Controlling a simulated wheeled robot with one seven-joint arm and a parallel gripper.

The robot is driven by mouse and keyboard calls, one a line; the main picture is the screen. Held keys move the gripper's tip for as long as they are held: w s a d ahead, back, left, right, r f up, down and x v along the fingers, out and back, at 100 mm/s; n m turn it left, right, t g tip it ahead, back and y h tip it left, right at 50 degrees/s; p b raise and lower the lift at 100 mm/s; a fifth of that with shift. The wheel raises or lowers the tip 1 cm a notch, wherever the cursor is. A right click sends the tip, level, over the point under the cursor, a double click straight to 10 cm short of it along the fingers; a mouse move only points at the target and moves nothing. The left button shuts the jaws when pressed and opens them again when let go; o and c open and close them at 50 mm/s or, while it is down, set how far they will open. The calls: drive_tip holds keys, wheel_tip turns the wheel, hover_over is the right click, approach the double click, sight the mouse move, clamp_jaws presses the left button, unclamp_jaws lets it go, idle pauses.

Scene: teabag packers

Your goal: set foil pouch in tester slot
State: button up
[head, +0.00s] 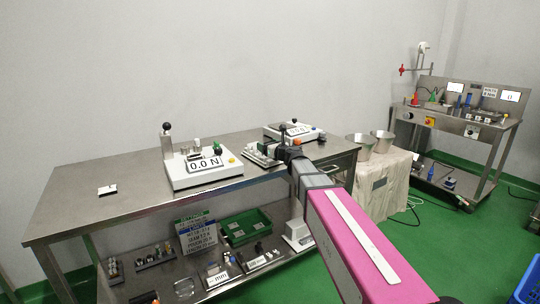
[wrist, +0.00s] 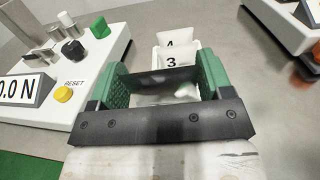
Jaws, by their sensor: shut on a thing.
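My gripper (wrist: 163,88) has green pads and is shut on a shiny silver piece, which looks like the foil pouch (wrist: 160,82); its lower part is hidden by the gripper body. In the head view my gripper (head: 266,152) is over the table, right of the near tester. That tester (head: 180,181) is white, with a "0.0 N" display, a yellow button and metal clamp parts on top. In the wrist view the tester (wrist: 98,62) stands at the left, apart from the gripper. I cannot make out its slot clearly.
White cards marked 3 and 4 (wrist: 175,52) stand just beyond my gripper. A second tester (head: 305,136) is at the table's right end. A small white and black item (head: 107,190) lies at the left of the steel table (head: 85,215), amid free room.

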drive_tip(key=shift+w+d+f, duration=0.25)
drive_tip(key=shift+w+f, duration=0.1)
drive_tip(key=shift+w, duration=0.15)
drive_tip(key=shift+w+d+f, duration=0.25)
drive_tip(key=shift+w+f, duration=0.05)
drive_tip(key=shift+w, duration=0.15)
drive_tip(key=shift+f, duration=1.75)
drive_tip(key=shift+f, duration=0.15)
drive_tip(key=o, duration=0.9)
drive_tip(key=shift+s+d, duration=0.1)
